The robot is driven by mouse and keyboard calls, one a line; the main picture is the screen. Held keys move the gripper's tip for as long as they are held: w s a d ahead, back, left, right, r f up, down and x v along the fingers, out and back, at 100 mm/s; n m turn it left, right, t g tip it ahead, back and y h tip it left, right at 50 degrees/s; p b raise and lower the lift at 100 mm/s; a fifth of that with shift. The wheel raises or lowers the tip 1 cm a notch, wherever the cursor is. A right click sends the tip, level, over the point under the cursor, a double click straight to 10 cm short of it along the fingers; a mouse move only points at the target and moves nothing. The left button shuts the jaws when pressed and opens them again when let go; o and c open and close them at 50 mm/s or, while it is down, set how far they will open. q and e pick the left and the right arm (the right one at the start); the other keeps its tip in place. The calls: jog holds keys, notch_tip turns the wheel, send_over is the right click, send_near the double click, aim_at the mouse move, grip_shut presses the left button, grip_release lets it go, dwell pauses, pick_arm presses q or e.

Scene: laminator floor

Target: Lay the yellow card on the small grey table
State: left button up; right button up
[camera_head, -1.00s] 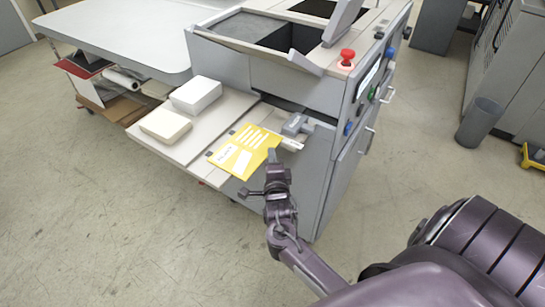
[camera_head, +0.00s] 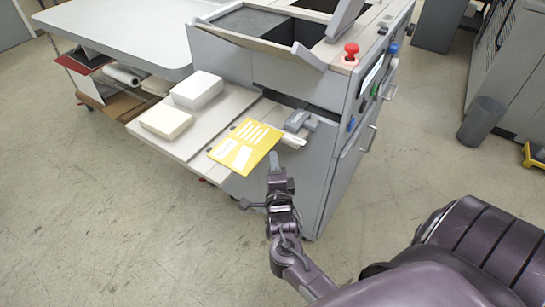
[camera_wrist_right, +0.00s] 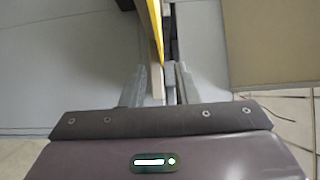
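The yellow card (camera_head: 246,146), with white label strips, rests on the light grey shelf (camera_head: 205,127) at the front of the grey machine, its near corner at the shelf's front edge. My right gripper (camera_head: 275,161) is just in front of the card's right corner, near the shelf edge. In the right wrist view, the fingers (camera_wrist_right: 160,82) stand apart, and the yellow card (camera_wrist_right: 156,28) shows as a thin edge-on strip ahead, in line with the gap. I see no grip on it. No separate small grey table is clear. My left gripper is out of view.
Two pale blocks, one white (camera_head: 197,90) and one cream (camera_head: 166,121), sit on the shelf left of the card. A grey clamp-like fitting (camera_head: 299,121) is right of it. A large pale table (camera_head: 120,35) stands behind left. The floor in front is open.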

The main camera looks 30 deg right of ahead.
jog(key=v, duration=0.3)
jog(key=shift+s+b, duration=0.15)
jog(key=shift+b, duration=0.15)
jog(key=s+a+f+n+g+y, duration=0.25)
jog(key=f+n, duration=0.25)
jog(key=f, duration=0.5)
jog(key=s+a+f+n+g+y, duration=0.25)
jog(key=s+f+n, duration=0.2)
jog(key=f, duration=0.65)
jog(key=s+a+f+n+g+y, duration=0.1)
jog(key=s+a+f+n+y, duration=0.3)
jog(key=f, duration=0.6)
jog(key=s+f+n+g, duration=0.4)
jog(key=s+f+n, duration=0.2)
jog(key=s+f, duration=0.3)
jog(key=s+d+f+n+g, duration=0.1)
jog(key=s+f+n+g, duration=0.3)
jog(key=s, duration=1.3)
notch_tip(320, 180, down, 5)
jog(key=n, duration=0.3)
jog(key=shift+s+d+g+b, duration=0.2)
jog(key=shift+d+g+b, duration=0.1)
jog(key=shift+g+b, duration=0.1)
